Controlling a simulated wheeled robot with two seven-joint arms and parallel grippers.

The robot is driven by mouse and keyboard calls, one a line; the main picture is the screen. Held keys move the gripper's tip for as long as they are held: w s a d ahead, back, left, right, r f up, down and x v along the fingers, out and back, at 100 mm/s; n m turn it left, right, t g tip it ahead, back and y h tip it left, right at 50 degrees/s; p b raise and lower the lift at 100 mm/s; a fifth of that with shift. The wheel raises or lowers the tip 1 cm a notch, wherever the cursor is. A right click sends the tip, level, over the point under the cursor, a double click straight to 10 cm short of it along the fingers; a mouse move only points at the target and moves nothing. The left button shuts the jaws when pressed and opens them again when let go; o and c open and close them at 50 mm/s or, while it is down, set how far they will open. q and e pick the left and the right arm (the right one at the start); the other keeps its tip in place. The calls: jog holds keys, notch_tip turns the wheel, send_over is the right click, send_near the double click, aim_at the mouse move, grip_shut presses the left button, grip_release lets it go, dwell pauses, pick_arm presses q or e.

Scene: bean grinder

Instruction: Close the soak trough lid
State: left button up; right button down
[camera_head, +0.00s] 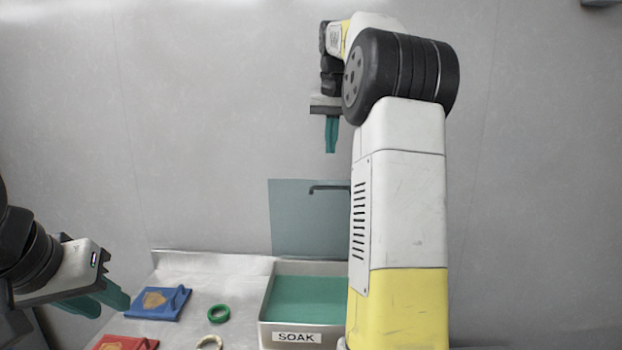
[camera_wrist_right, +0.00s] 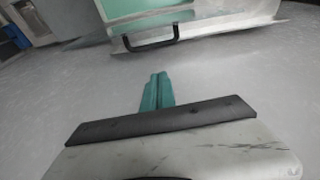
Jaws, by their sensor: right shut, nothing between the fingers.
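The soak trough (camera_head: 297,337) is a metal box with a SOAK label and a green inside, at the lower middle of the head view. Its grey-green lid (camera_head: 300,225) stands upright at the back, open, with a dark bar handle (camera_head: 328,188) near its top. My right arm hides the lid's right part. My right gripper (camera_head: 331,150) is shut and empty, above the lid and apart from it. In the right wrist view its fingers (camera_wrist_right: 157,80) are together, with the handle (camera_wrist_right: 150,42) beyond them. My left gripper (camera_head: 112,307) is open and empty at the left.
A blue block with a tan emblem (camera_head: 154,302), a red block (camera_head: 122,343), a green ring (camera_head: 218,313) and a pale ring (camera_head: 210,342) lie on the metal counter (camera_head: 195,285) left of the trough. The wall behind is bare.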

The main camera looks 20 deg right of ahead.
notch_tip(320, 180, down, 10)
jog(key=shift+d+r+g, duration=0.25)
jog(key=shift+d+g, duration=0.05)
jog(key=shift+d, duration=0.1)
dwell(0.5)
dwell(0.3)
